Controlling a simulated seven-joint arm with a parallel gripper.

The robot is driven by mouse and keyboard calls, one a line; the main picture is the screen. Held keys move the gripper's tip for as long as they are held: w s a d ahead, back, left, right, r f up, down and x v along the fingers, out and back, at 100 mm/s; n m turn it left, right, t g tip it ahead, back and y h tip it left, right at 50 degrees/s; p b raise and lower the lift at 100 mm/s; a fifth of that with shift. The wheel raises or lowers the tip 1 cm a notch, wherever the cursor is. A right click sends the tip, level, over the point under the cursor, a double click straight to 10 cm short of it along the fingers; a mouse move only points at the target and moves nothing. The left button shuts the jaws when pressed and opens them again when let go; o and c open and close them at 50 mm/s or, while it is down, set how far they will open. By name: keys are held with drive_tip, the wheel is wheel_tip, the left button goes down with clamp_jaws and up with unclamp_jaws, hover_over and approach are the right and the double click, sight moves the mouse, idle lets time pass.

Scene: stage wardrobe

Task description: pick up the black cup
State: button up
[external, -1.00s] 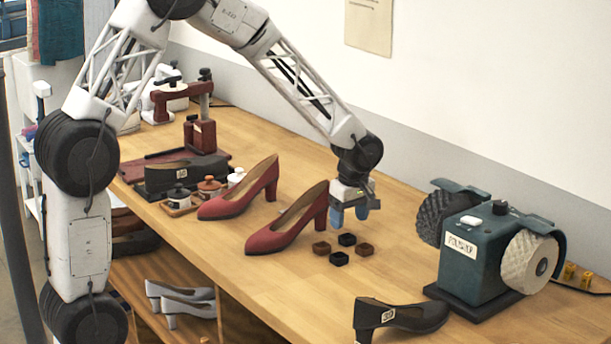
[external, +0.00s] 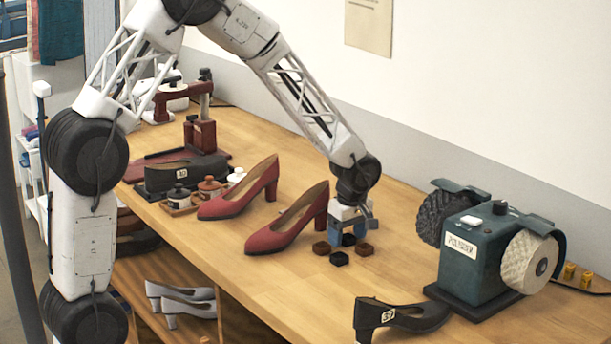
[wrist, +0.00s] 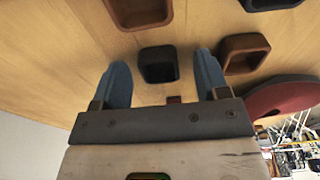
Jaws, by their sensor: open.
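My gripper (external: 348,238) is open, its blue fingers pointing down at the bench among small cups. In the wrist view, a black cup (wrist: 158,64) lies between the lines of the two fingers (wrist: 161,75), just beyond their tips, with nothing held. In the external view this cup is mostly hidden by the fingers. A second black cup (external: 339,258) sits nearer the bench's front edge; it also shows at the top right of the wrist view (wrist: 270,3). Brown cups stand to the left (external: 321,248) and right (external: 364,249) of my gripper.
A red high-heeled shoe (external: 290,225) stands close to the left of my gripper, with another red shoe (external: 240,195) beyond. A green polisher (external: 475,250) is at the right. A black shoe (external: 405,316) lies at the front. The bench (external: 270,290) is clear in front.

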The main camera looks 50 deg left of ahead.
drive_tip(key=c, duration=1)
drive_tip(key=shift+r, duration=0.15)
drive_tip(key=shift+r, duration=0.45)
drive_tip(key=shift+s+r, duration=0.15)
drive_tip(key=shift+r, duration=0.45)
drive_tip(key=shift+s+r, duration=0.15)
drive_tip(key=shift+r, duration=0.45)
drive_tip(key=s, duration=0.5)
drive_tip(key=s+r, duration=0.1)
drive_tip(key=s, duration=0.4)
drive_tip(key=s+d, duration=0.1)
drive_tip(key=s, duration=0.4)
drive_tip(key=shift+s+d+r, duration=0.1)
drive_tip(key=shift+s+r, duration=0.1)
